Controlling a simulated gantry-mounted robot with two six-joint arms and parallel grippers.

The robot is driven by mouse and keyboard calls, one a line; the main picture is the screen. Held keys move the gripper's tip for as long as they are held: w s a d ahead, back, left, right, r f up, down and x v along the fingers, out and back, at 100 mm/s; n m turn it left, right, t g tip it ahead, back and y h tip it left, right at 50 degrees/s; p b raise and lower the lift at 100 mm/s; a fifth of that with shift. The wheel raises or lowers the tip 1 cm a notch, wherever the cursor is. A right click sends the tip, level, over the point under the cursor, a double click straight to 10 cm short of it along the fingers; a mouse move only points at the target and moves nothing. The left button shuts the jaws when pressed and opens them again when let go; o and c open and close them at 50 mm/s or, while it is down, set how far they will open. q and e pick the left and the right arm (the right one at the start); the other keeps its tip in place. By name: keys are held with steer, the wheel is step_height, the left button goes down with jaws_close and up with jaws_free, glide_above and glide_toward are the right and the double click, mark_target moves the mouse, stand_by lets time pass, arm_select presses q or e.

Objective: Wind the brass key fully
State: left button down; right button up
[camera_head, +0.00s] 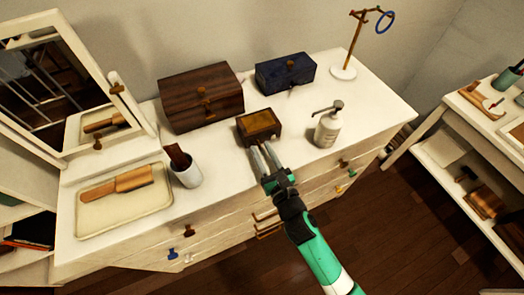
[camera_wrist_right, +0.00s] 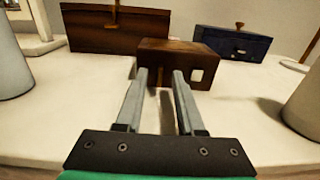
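A small dark brown wooden box (camera_head: 259,126) with a lighter top panel stands near the front middle of the white dresser. It also shows in the right wrist view (camera_wrist_right: 204,57), with a small pale square on its front face. My right gripper (camera_head: 262,147) points at the front of this box. In the right wrist view its two grey fingers (camera_wrist_right: 160,76) are apart, with their tips close to the box front. A small brownish part (camera_wrist_right: 164,78), possibly the key, shows between the fingertips; I cannot tell whether they touch it. My left gripper is not in view.
A large wooden chest (camera_head: 200,97) and a blue box (camera_head: 285,73) stand behind. A tray (camera_head: 150,203) with a brush, a mirror (camera_head: 70,85) and a ring stand (camera_head: 344,72) are farther out.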

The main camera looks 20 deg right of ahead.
steer(key=shift+w, duration=0.25)
jaws_close()
steer(key=shift+m, duration=0.4)
